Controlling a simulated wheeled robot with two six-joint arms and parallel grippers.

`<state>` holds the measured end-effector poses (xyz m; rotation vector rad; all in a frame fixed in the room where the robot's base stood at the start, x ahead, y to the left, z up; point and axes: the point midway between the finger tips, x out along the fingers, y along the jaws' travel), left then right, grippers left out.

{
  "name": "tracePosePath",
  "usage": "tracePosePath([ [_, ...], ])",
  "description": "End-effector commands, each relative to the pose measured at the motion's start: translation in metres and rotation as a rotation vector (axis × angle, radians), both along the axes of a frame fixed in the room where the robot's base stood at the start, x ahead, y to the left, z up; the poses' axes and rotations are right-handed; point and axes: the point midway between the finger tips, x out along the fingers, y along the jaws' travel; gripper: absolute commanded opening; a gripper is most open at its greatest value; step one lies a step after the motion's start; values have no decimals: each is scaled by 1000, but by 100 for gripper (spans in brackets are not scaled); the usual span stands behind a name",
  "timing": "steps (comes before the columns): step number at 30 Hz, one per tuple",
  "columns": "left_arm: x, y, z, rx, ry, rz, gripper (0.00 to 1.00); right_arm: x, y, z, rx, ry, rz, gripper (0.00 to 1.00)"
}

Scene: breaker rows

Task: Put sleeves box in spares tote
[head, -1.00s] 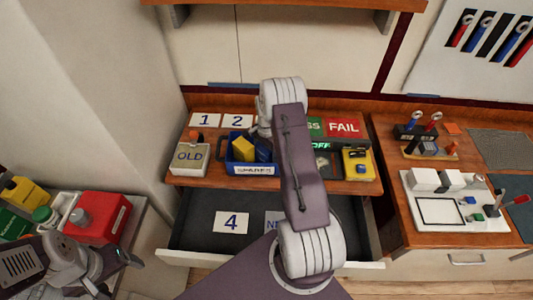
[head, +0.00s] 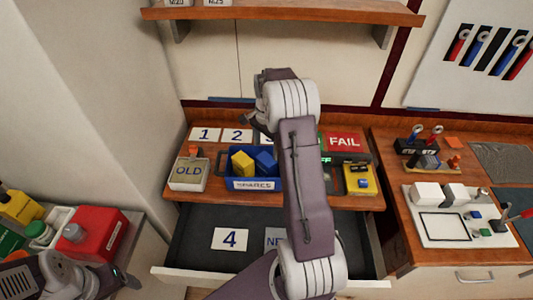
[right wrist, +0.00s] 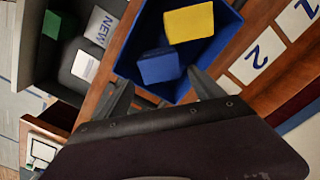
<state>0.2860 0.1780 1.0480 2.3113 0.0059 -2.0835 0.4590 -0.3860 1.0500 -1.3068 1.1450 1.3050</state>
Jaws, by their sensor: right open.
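The spares tote (head: 253,184) is a blue open bin with a "SPARES" label on the wooden worktop. A yellow box (head: 242,163) and a blue box (head: 265,162) are in it, side by side. The right wrist view also shows the tote (right wrist: 222,62), the yellow box (right wrist: 189,22) and the blue box (right wrist: 159,66). I cannot read which is the sleeves box. My right gripper (head: 258,124) is above and behind the tote; its fingers (right wrist: 163,92) are apart and empty. My left gripper (head: 130,283) is at the lower left, far from the tote; its jaws are unclear.
A shelf (head: 290,14) hangs above. A red container (head: 95,235) is near my left arm.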

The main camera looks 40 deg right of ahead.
Motion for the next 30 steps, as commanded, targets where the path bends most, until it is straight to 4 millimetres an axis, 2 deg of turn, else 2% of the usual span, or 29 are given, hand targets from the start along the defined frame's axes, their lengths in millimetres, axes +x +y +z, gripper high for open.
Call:
tracePosePath([
  [3, 0, 0, 0, 0, 0, 0, 77, 0, 1, 2, 0, -1, 6, 77],
  [5, 0, 0, 0, 0, 0, 0, 77, -2, 12, 4, -1, -3, 55, 77],
  [8, 0, 0, 0, 0, 0, 0, 77, -16, 57, 10, -4, -19, 288, 77],
  [9, 0, 0, 0, 0, 0, 0, 77, -27, 82, 12, -7, -29, 425, 77],
  [12, 0, 0, 0, 0, 0, 0, 77, -67, 139, 13, -22, -57, 776, 77],
  [16, 0, 0, 0, 0, 0, 0, 77, -125, 186, 8, -42, -84, 1152, 77],
  [18, 0, 0, 0, 0, 0, 0, 77, -149, 199, 4, -52, -93, 1288, 77],
  [21, 0, 0, 0, 0, 0, 0, 77, -169, 207, 0, -59, -99, 1395, 77],
  [30, 0, 0, 0, 0, 0, 0, 77, -173, 208, -1, -60, -98, 1417, 77],
])
